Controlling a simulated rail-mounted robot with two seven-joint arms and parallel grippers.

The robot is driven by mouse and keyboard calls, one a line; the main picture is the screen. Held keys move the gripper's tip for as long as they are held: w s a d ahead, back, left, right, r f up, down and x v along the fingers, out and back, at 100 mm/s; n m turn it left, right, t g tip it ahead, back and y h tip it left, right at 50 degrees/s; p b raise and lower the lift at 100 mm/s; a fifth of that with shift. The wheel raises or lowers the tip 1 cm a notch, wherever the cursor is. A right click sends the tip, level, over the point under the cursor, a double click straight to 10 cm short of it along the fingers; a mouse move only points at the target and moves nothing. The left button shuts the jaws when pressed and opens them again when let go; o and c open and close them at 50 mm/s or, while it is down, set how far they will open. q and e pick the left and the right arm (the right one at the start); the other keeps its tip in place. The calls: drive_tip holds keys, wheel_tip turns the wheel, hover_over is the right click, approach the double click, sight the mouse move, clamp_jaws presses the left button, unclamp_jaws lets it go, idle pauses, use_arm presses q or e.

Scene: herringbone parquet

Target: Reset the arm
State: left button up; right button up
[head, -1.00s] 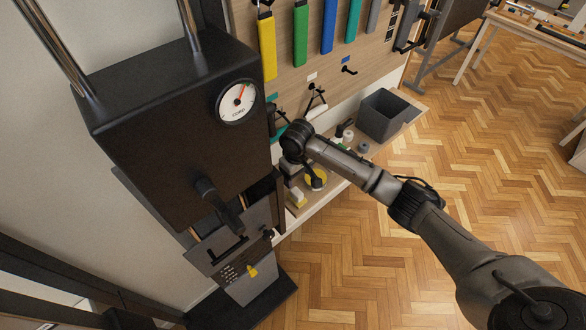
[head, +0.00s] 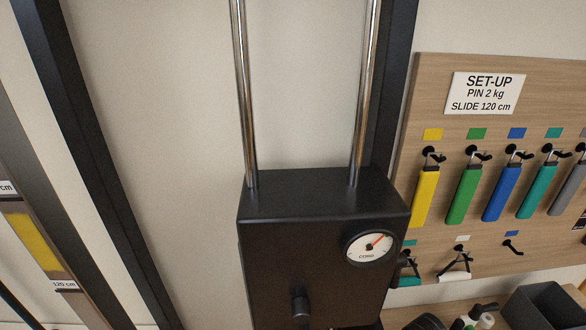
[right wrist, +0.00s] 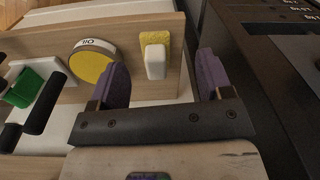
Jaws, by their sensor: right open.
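My right gripper (right wrist: 160,75) shows in the right wrist view, its two purple-padded fingers spread apart with nothing between the pads. It is above a wooden shelf edge (right wrist: 130,47), next to a yellow and white block (right wrist: 155,55) that lies beyond the fingers. In the head view the right gripper is out of sight; a dark rounded part at the bottom edge may be my arm, but I cannot tell. My left gripper is in neither view.
A black machine box (head: 315,235) with a dial (head: 371,246) and chrome rods stands centrally. A grey bin (head: 545,307) is lower right. A yellow disc (right wrist: 90,66) lies near the gripper.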

drive_tip(key=s+a+f+n+t, duration=0.1)
drive_tip(key=s+a+f, duration=0.35)
drive_tip(key=s, duration=0.35)
drive_tip(key=s+a+r+t, duration=0.1)
drive_tip(key=s+r, duration=0.1)
drive_tip(key=s, duration=0.8)
drive_tip(key=s+a+r+t, duration=0.1)
drive_tip(key=s+r, duration=0.1)
drive_tip(key=s, duration=0.8)
use_arm(q)
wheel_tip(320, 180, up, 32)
drive_tip(key=p, duration=3.2)
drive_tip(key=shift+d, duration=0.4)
use_arm(e)
wheel_tip(320, 180, up, 32)
drive_tip(key=shift+s+d+r+m, duration=0.15)
drive_tip(key=shift+s+r+m, duration=0.15)
drive_tip(key=shift+m, duration=0.1)
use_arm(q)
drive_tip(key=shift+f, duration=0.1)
